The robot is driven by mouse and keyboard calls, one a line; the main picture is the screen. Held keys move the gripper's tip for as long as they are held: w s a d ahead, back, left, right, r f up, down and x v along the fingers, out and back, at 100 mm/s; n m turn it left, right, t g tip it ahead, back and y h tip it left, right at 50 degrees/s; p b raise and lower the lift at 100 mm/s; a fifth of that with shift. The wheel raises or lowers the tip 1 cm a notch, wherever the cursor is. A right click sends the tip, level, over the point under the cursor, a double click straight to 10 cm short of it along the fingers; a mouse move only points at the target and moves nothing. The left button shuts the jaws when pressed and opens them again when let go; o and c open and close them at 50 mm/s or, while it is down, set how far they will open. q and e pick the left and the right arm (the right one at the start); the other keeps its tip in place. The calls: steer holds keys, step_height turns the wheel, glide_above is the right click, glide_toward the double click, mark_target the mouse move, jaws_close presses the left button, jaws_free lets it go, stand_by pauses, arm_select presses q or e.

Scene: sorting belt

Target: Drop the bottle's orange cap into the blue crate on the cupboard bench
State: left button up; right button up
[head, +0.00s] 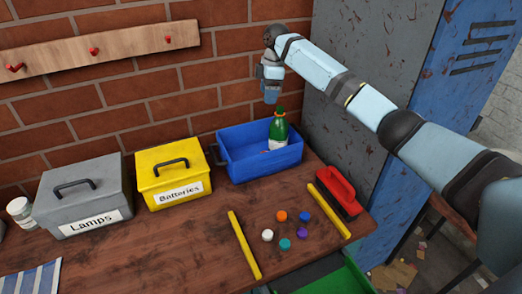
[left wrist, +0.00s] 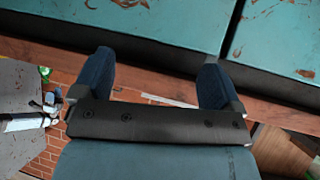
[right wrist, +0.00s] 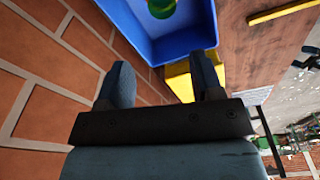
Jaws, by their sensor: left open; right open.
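The orange cap (head: 280,216) lies on the wooden bench among several other loose caps. The blue crate (head: 233,171) stands at the back of the bench against the brick wall. A green bottle (head: 278,132) with a pale label stands in the crate, near its right side. My right gripper (head: 271,92) is open and empty above the crate, just over the bottle. The right wrist view shows its spread fingers (right wrist: 163,80), with the crate (right wrist: 180,43) and part of the green bottle (right wrist: 161,8) beyond. My left gripper (left wrist: 154,75) is open and empty, away from the bench caps.
A yellow Batteries box (head: 170,172) and a grey Lamps box (head: 85,197) stand left of the crate. Two yellow strips (head: 244,245) flank the caps. A red-handled brush (head: 338,190) lies at right, beside the tall locker (head: 453,90). The bench's front middle is clear.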

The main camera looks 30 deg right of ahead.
steer(key=r, duration=0.4)
steer(key=shift+s+d+r, duration=0.1)
steer(key=shift+d+r, duration=0.2)
steer(key=shift+r, duration=0.1)
